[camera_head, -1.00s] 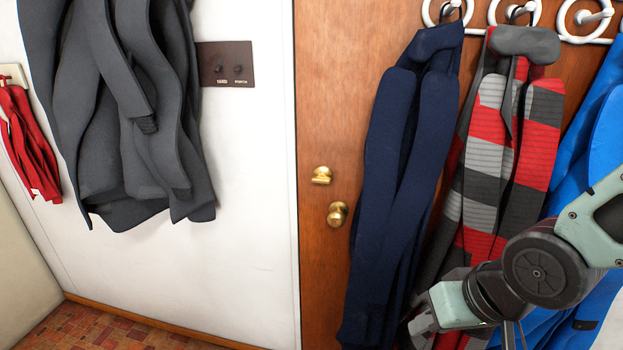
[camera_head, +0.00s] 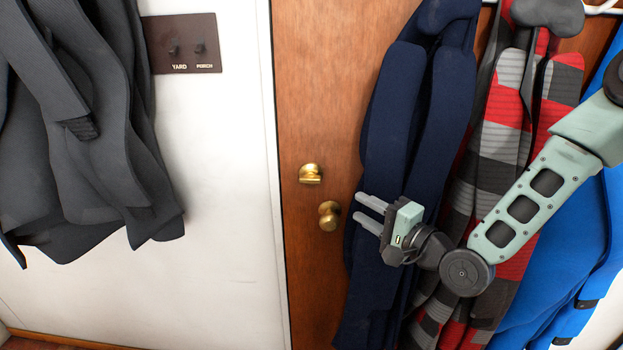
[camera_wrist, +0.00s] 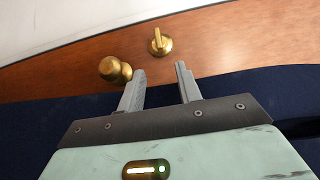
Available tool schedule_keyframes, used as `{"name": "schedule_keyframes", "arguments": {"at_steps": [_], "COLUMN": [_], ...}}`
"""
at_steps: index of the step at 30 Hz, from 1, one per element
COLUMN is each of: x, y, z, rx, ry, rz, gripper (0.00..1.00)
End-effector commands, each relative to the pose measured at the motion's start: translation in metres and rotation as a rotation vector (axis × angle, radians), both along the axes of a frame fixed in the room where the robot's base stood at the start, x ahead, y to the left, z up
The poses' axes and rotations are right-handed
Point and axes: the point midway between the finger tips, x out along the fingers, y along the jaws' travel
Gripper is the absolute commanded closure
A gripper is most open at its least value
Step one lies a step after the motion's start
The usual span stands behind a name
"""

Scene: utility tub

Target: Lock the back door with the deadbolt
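The wooden back door (camera_head: 300,110) carries a brass deadbolt thumb-turn (camera_head: 311,173) above a round brass knob (camera_head: 329,215). The thumb-turn's flat grip lies about level in the head view. My gripper (camera_head: 362,209) is open and empty, in front of the navy coat and just right of the knob, its two fingers pointing left. In the wrist view the thumb-turn (camera_wrist: 159,42) is beyond the gap between the open fingers (camera_wrist: 160,73), apart from them. The knob (camera_wrist: 115,69) is close by the left fingertip; I cannot tell whether they touch.
A navy coat (camera_head: 410,130), a striped red-grey coat (camera_head: 500,140) and a blue coat (camera_head: 565,245) hang over the door's right part. Grey coats (camera_head: 95,140) hang left, beside a YARD and PORCH switch plate (camera_head: 180,44).

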Motion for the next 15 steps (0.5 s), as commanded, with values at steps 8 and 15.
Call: {"name": "schedule_keyframes", "arguments": {"at_steps": [8,15], "x": [0.041,0.077], "y": [0.041,0.074], "z": [0.002,0.002], "rx": [-0.001,-0.002], "ry": [0.0,0.001], "rz": [0.003,0.003], "gripper": [0.65,0.65]}}
